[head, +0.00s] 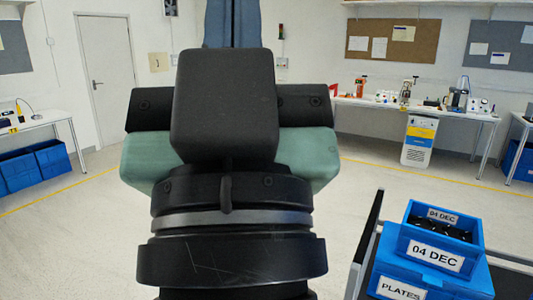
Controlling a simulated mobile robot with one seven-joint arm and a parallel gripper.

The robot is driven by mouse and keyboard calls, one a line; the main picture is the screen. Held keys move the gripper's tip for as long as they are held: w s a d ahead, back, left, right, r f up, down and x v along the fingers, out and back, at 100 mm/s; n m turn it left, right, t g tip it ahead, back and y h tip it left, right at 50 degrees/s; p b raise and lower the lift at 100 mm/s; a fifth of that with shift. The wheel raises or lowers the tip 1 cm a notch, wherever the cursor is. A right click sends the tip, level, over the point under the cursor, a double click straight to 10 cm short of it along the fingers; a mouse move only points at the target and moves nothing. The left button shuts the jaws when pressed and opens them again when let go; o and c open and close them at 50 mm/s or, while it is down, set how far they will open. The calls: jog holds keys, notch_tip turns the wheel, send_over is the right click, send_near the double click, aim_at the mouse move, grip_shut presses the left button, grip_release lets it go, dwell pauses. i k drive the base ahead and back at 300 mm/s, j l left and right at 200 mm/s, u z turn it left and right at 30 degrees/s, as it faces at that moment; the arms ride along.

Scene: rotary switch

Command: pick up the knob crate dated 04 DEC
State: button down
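The knob crate (405,246) is a small open blue bin at the lower right. White labels reading 04 DEC show on its front and at its back. Small dark pieces lie inside. It rests on a larger blue box (455,284) labelled PLATES. My gripper (228,105) stands in the middle of the view, seen from behind, with a black block and greenish housing. It is left of the crate and apart from it. Its fingertips cannot be made out clearly, so its opening is unclear.
A dark upright edge (366,240) stands just left of the crate. A workbench (455,112) with tools runs along the back right wall, with a white and blue cabinet (418,140) under it. Blue bins (52,157) sit beneath a left table. Pale floor between is open.

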aim_at(452, 242)
jog(key=i+z, duration=0.2)
jog(key=z, duration=0.8)
jog(key=i+j+z, duration=0.35)
jog(key=i, duration=0.25)
jog(key=i+j+z, duration=0.4)
jog(key=i+j, duration=0.15)
jog(key=j, duration=0.1)
